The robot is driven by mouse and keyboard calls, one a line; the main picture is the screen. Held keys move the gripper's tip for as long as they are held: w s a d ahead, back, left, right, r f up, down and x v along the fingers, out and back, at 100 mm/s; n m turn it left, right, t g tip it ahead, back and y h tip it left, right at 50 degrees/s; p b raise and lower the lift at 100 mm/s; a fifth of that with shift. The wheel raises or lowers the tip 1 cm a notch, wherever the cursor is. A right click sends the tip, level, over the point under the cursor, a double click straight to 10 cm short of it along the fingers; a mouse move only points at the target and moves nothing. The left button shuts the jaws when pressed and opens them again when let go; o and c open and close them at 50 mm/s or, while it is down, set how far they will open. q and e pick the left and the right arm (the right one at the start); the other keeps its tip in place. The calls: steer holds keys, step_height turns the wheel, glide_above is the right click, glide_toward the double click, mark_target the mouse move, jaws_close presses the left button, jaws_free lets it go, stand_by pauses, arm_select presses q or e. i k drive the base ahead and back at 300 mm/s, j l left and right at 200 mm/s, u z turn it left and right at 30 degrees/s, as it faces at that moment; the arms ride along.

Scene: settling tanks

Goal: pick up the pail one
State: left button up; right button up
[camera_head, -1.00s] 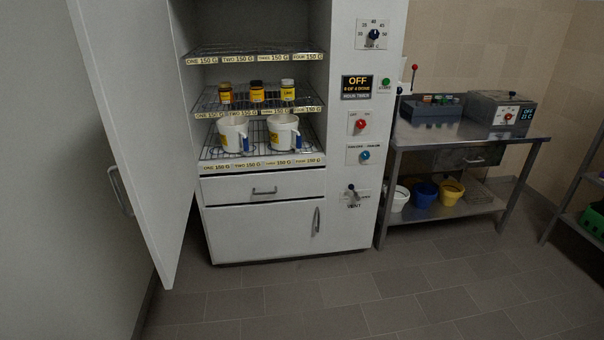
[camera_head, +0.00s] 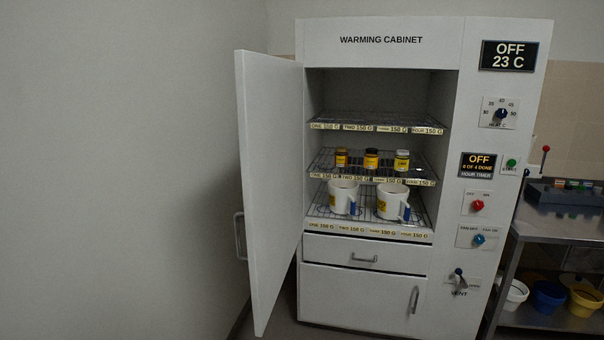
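Two white pails with yellow labels and blue parts on their right sides stand upright on the bottom wire shelf of the open warming cabinet. The left pail (camera_head: 341,193) is above the shelf-edge labels toward ONE and TWO. The right pail (camera_head: 387,203) stands beside it with a small gap. The writing on the pails is too small to read, so I cannot tell which is pail one. Neither of my grippers is in view.
The warming cabinet (camera_head: 378,44) has its door (camera_head: 272,190) swung open to the left. Several small jars, including one dark-capped jar (camera_head: 371,160), stand on the middle shelf (camera_head: 330,172). The top shelf (camera_head: 378,122) is empty. Right, a metal bench (camera_head: 560,222) has white, blue and yellow containers below.

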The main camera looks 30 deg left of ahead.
mark_target(342, 193)
steer(key=k+j, duration=0.15)
steer(key=j, duration=0.2)
steer(key=k+j, duration=0.15)
steer(key=j, duration=0.2)
steer(key=k+j, duration=0.15)
steer(key=j, duration=0.25)
steer(key=k+j, duration=0.1)
steer(key=j, duration=0.25)
steer(key=k+j, duration=0.15)
steer(key=j, duration=0.2)
steer(key=k+j, duration=0.15)
steer(key=j, duration=0.2)
steer(key=k+j, duration=0.15)
steer(key=j, duration=0.25)
steer(key=k+j, duration=0.15)
steer(key=j, duration=0.2)
steer(key=i+l, duration=0.2)
steer(key=l, duration=0.15)
steer(key=i+l, duration=0.2)
steer(key=l, duration=0.15)
steer(key=i+l, duration=0.25)
steer(key=i, duration=1.1)
steer(key=l+z, duration=0.05)
